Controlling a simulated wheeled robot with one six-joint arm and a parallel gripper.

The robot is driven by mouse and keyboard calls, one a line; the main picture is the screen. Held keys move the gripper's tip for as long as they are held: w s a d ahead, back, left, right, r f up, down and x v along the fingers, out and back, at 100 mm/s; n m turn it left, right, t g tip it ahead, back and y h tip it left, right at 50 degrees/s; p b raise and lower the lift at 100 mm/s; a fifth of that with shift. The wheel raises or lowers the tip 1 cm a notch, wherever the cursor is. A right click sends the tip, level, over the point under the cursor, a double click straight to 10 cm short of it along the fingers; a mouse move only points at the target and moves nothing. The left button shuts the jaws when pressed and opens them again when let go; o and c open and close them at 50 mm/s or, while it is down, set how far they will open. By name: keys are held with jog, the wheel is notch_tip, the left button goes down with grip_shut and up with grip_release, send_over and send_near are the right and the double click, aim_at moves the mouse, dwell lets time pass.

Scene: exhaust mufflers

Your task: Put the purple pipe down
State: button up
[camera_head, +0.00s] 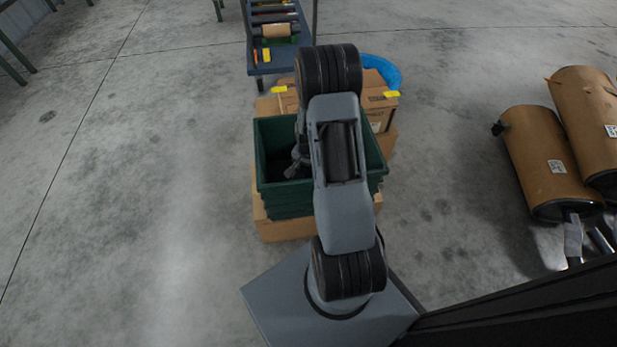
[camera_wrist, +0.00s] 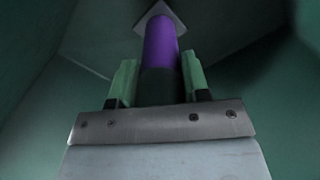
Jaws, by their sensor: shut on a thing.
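The purple pipe (camera_wrist: 160,45) shows in the wrist view, with a pale square plate (camera_wrist: 160,16) at its far end. My gripper (camera_wrist: 158,80) is shut on the pipe, with a green finger on each side of it. Dark green walls surround the pipe and gripper in this view. In the head view my arm reaches down into a dark green crate (camera_head: 268,187). The pipe and my fingertips are hidden there by the arm and the crate wall. I cannot tell whether the pipe touches the crate floor.
The crate stands on cardboard boxes (camera_head: 283,230), with more boxes (camera_head: 376,103) and a blue ring (camera_head: 383,71) behind it. A blue-grey rack (camera_head: 262,69) stands beyond. Large brown mufflers (camera_head: 548,160) lie at the right. The floor at the left is clear.

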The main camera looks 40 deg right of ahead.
aim_at(309, 175)
jog(key=shift+f+b, duration=0.75)
jog(key=shift+f, duration=1.15)
jog(key=shift+f, duration=0.1)
jog(key=shift+f, duration=0.15)
jog(key=o, duration=0.9)
jog(key=shift+c, duration=0.2)
